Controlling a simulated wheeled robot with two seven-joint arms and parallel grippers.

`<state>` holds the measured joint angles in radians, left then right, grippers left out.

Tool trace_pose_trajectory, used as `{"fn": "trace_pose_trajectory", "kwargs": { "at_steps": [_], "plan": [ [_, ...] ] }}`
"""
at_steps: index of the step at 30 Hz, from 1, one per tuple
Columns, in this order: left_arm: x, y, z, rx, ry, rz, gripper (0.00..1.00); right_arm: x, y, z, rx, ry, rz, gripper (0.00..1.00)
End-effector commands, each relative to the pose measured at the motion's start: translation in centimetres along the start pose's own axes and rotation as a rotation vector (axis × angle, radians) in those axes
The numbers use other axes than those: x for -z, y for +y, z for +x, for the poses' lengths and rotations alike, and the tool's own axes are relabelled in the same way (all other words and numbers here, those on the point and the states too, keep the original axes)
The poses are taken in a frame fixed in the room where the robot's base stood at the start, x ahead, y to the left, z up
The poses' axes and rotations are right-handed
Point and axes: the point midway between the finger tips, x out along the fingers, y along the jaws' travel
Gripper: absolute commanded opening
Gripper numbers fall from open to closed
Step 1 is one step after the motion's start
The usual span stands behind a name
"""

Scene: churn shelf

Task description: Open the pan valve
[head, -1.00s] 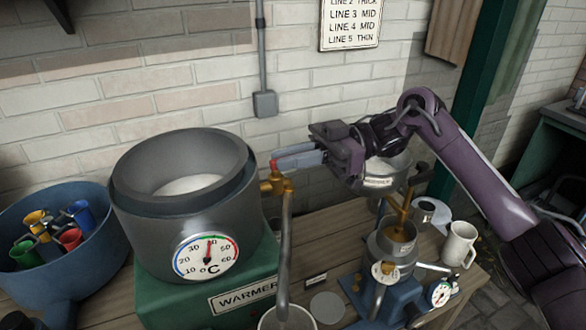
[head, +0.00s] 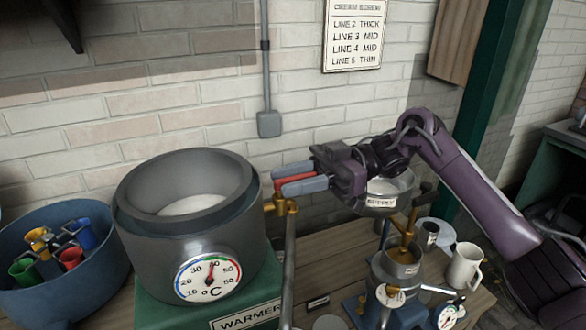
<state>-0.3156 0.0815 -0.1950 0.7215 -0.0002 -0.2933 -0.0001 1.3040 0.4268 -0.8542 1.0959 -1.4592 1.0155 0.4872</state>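The pan (head: 190,225) is a wide grey metal vessel with pale contents, at left centre in the head view. Its brass valve (head: 281,206) juts from its right side above a downward pipe (head: 288,260). The valve's red lever (head: 292,170) points right, lying along the fingers of my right gripper (head: 301,181). The fingers look spread apart with the lever at or between them; exact contact is hard to tell. My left gripper is not in view.
The pan sits on a green warmer (head: 160,309) with a round dial (head: 208,277). A blue tub (head: 60,275) of coloured cups stands left. A brass-and-steel separator (head: 398,265) and a white mug (head: 464,265) stand right. A brick wall is behind.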

Motion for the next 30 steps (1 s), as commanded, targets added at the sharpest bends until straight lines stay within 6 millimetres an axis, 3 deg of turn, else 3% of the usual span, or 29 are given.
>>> {"fn": "trace_pose_trajectory", "kwargs": {
  "at_steps": [6,11,23,26,30],
  "plan": [
    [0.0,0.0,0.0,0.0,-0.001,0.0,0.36,0.5,0.0,0.0,-0.001,0.0,-0.003,0.33],
    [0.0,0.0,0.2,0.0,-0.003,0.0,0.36,2.6,0.0,0.0,0.0,0.0,-0.006,0.33],
    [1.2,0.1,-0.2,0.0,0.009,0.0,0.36,12.7,0.0,0.1,0.0,-0.002,-0.006,0.33],
    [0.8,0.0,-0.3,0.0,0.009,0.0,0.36,15.0,0.0,0.1,-0.001,-0.002,-0.004,0.33],
    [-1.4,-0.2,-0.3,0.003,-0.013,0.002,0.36,17.8,0.0,0.1,0.001,-0.002,-0.002,0.33]
  ]
}}
